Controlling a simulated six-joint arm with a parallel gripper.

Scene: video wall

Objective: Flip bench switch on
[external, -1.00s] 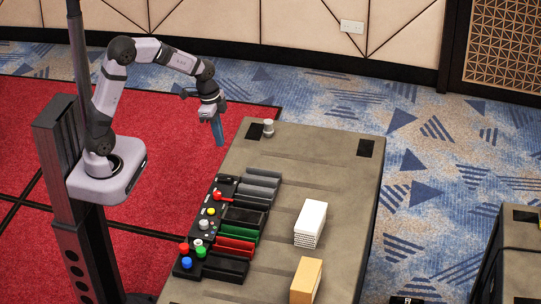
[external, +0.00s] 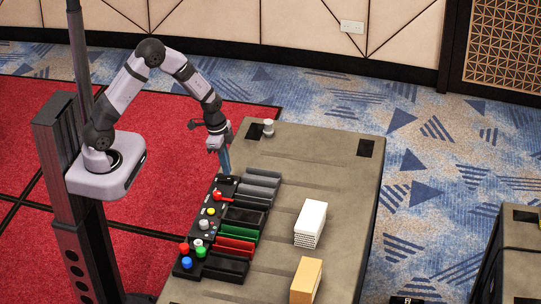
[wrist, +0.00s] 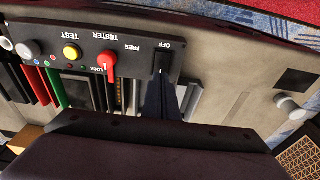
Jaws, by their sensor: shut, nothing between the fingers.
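The bench switch (wrist: 163,60) is a black knob at one end of the black control panel, beside the upside-down label OFF in the wrist view. In the external view the far end of the panel (external: 222,185) lies just below my gripper (external: 226,168). My gripper is shut and empty, pointing down over that end. In the wrist view its dark blue fingers (wrist: 162,102) appear just below the switch. I cannot tell whether they touch it.
A red handle (external: 217,196), marked TESTER, a yellow button (external: 211,211) and several coloured knobs share the panel. Dark, green and red slots lie alongside. A white stack (external: 310,223) and a tan box (external: 306,280) stand on the bench (external: 320,170); its far part is mostly clear.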

